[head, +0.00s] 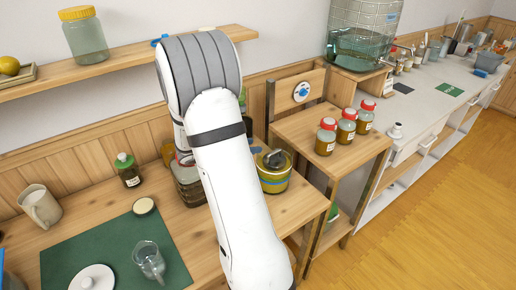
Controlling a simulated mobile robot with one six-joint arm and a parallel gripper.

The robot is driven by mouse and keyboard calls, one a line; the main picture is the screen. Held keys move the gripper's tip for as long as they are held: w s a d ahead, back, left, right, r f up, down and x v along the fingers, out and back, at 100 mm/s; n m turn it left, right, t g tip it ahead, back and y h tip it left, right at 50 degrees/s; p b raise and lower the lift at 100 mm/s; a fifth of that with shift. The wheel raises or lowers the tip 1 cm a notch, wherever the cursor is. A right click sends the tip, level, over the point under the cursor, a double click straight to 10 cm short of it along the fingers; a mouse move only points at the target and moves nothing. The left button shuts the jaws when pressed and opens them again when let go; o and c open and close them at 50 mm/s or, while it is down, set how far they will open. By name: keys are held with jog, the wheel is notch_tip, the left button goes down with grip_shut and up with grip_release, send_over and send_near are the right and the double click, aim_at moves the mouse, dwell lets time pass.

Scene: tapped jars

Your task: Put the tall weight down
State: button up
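My white arm rises from the bottom of the head view, bends at the top and covers the middle of the wooden counter (85,165). My gripper is hidden behind the arm, so its fingers and anything in them do not show. I cannot pick out the tall weight for certain. A small white knobbed piece (395,131) stands upright on the near end of the pale counter (425,108); I cannot tell whether it is a weight.
A green mat (110,245) holds a glass (149,260), a white lid (92,278) and a round disc (143,205). Red-capped jars (346,127) occupy the side stand.

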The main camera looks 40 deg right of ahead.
jog(key=s+a+r+m+t+y, duration=0.1)
jog(key=s+a+r+m+y, duration=0.2)
jog(key=a, duration=0.6)
jog(key=s+a+r+m+t+y, duration=0.2)
jog(key=s+a+r+m+y, duration=0.1)
jog(key=s+a+m+y, duration=0.3)
jog(key=s+a+r+m+t+y, duration=0.1)
jog(key=s+a+r+m+y, duration=0.2)
jog(key=s+a+m, duration=0.4)
jog(key=s+a+y, duration=0.1)
jog(key=a, duration=0.6)
jog(key=shift+a+r+t, duration=0.15)
jog(key=shift+r+t, duration=0.15)
jog(key=shift+r, duration=0.05)
jog(key=shift+s, duration=0.1)
dwell(1.1)
